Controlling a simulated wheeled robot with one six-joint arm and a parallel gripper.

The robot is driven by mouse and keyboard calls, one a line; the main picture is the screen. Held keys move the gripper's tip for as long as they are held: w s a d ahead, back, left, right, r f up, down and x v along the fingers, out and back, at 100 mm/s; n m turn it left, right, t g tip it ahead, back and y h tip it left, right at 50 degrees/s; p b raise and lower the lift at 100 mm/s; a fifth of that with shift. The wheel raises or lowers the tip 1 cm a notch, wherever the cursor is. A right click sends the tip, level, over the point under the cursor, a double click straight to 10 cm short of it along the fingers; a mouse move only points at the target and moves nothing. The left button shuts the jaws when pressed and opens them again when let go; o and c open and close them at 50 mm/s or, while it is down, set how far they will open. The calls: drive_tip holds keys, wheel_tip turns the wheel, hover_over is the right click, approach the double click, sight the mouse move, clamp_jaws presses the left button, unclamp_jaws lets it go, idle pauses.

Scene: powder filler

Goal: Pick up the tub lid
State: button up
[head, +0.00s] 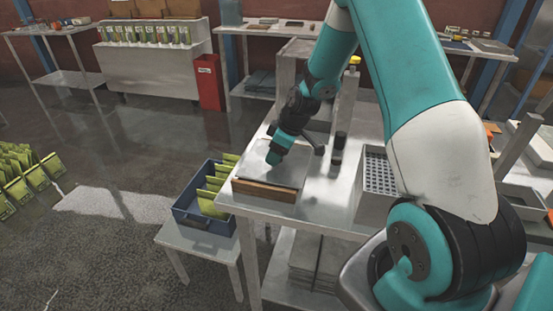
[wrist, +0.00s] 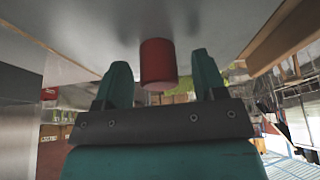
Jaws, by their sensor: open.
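The tub lid (head: 292,172) is a flat grey plate lying on a low wooden tub (head: 264,190) at the near left corner of the metal table. In the wrist view the lid's grey face (wrist: 120,25) fills the top, and a red cylindrical knob (wrist: 158,62) stands out from it. My gripper (head: 273,158) points down over the lid. In the wrist view its teal fingers (wrist: 160,68) are open, one on each side of the knob, with gaps showing. The knob is hidden in the head view.
A blue crate (head: 205,222) of green packets stands on a low stool left of the table (head: 240,208). Dark bottles (head: 338,148) and a grid-topped box (head: 376,190) stand right of the tub. A red bin (head: 209,83) and shelves stand behind.

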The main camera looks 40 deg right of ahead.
drive_tip(key=c, duration=1.1)
